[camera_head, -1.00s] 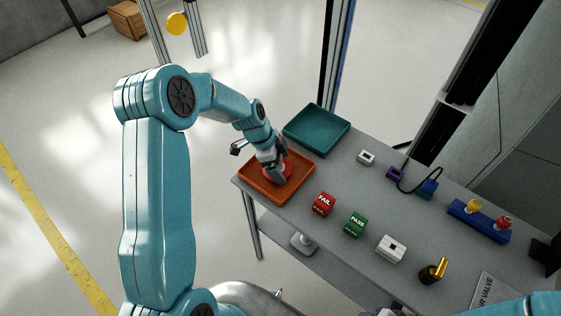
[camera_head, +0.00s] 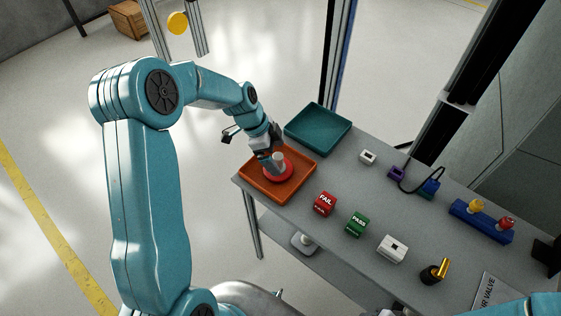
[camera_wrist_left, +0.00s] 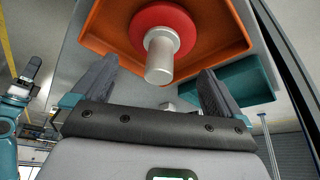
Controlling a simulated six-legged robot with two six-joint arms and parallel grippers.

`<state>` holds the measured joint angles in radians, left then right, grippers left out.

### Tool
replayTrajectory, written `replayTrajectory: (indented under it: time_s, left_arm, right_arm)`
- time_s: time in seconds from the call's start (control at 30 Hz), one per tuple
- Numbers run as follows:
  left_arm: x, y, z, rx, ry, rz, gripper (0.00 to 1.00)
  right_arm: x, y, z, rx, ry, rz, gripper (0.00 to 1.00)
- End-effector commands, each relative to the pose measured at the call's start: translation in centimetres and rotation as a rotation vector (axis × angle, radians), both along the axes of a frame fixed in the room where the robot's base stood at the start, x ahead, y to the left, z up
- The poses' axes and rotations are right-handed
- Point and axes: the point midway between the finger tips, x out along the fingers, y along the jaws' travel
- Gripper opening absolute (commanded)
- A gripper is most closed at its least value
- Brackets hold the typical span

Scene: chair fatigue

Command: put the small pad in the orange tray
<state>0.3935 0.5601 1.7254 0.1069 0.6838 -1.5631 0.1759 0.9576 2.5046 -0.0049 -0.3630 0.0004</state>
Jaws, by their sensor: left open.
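The small pad is a red disc (camera_head: 277,171) with a grey cylindrical stem, and it rests in the orange tray (camera_head: 252,182) at the near left of the table. In the left wrist view the red pad (camera_wrist_left: 150,22) lies on the floor of the orange tray (camera_wrist_left: 222,50), its stem pointing toward my gripper. My left gripper (camera_head: 268,158) is just above and beside the pad; the left wrist view shows its two fingers (camera_wrist_left: 158,80) spread apart, with the stem's end between and beyond them, not touching. My right gripper is not in view; only a bit of arm shows at the bottom right.
A teal tray (camera_head: 318,128) stands behind the orange one. A red FAIL block (camera_head: 324,204), a green PASS block (camera_head: 357,224), a white block (camera_head: 392,249) and a blue base with yellow and red knobs (camera_head: 482,222) occupy the table. An upright post rises behind the teal tray.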

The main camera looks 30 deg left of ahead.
Motion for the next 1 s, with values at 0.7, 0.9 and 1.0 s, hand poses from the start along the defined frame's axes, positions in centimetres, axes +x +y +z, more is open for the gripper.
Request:
replayTrajectory:
  time_s: [0.7, 0.9, 1.0]
  left_arm:
    - [-1.4, 2.4, 6.8, 0.000, 0.000, 0.000, 1.00]
    - [-1.4, 2.4, 6.7, 0.000, 0.000, 0.000, 1.00]
    - [-1.4, 2.4, 6.7, 0.000, 0.000, -0.001, 1.00]
  right_arm:
    - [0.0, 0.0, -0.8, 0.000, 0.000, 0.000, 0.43]
    - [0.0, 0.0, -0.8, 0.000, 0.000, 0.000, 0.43]
    - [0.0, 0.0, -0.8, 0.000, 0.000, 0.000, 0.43]
